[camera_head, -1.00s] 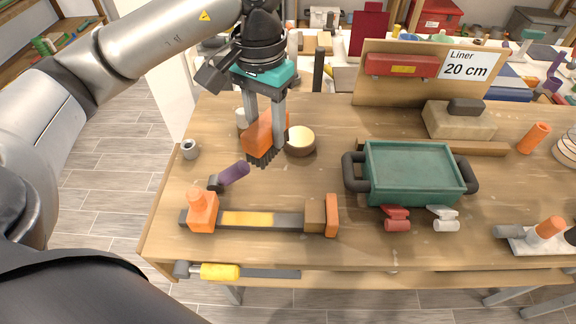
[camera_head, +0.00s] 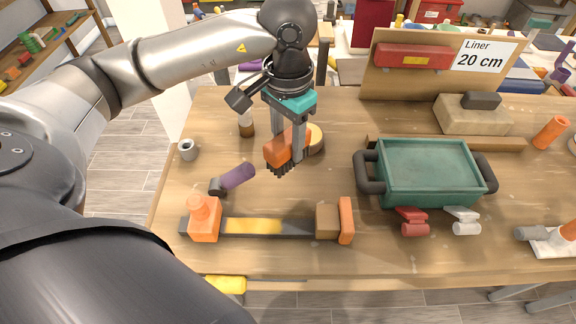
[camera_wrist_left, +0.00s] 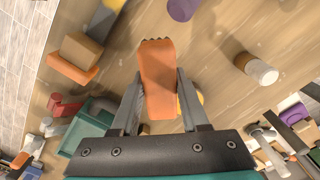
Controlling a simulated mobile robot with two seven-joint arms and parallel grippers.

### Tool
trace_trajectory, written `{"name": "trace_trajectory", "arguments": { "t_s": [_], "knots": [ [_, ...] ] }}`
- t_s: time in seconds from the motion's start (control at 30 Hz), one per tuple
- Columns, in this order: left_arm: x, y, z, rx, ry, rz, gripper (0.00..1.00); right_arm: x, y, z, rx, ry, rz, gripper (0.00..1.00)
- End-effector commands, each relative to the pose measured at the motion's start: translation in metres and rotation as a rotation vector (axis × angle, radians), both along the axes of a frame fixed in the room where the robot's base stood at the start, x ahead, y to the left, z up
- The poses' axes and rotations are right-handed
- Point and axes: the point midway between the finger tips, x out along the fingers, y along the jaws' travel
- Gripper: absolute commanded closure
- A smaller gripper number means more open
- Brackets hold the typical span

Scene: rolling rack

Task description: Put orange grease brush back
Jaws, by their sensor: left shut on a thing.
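The orange grease brush (camera_head: 279,153) has an orange block body and dark bristles that point down. My left gripper (camera_head: 287,143) is shut on it and holds it above the workbench, in front of a round tan-topped pot (camera_head: 316,138). The brush also shows in the left wrist view (camera_wrist_left: 158,78), between the two fingers of the left gripper (camera_wrist_left: 160,95). I cannot tell how far the bristles are above the bench top. My right gripper is not in view.
A green tray (camera_head: 430,172) with black handles stands at the right. A clamp-like bar (camera_head: 270,227) with orange ends lies in front. A purple-handled tool (camera_head: 238,177), a grey cup (camera_head: 188,149) and a brown jar (camera_head: 246,125) are nearby. A board (camera_head: 450,72) reads "Liner 20 cm".

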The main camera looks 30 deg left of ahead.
Motion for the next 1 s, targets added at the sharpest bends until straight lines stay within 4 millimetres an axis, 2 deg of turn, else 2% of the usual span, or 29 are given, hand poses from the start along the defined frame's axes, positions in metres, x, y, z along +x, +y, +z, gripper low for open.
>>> {"name": "trace_trajectory", "arguments": {
  "t_s": [0.03,0.1,0.33,0.57,0.97,1.0],
  "knots": [
    [-0.001,0.000,-0.011,0.000,0.003,0.001,1.00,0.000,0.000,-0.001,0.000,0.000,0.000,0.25],
    [-0.001,0.000,-0.020,-0.001,0.002,0.001,1.00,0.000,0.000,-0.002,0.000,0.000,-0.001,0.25],
    [0.000,0.000,-0.036,-0.001,0.001,0.000,1.00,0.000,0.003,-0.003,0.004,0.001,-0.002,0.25],
    [-0.001,0.000,-0.069,-0.001,0.002,0.000,1.00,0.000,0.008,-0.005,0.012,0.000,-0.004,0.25],
    [0.000,0.000,-0.074,0.000,-0.002,0.000,1.00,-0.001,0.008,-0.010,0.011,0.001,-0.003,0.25],
    [0.000,0.000,-0.075,0.000,-0.001,0.000,0.54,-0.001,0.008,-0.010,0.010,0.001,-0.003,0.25]
  ]
}}
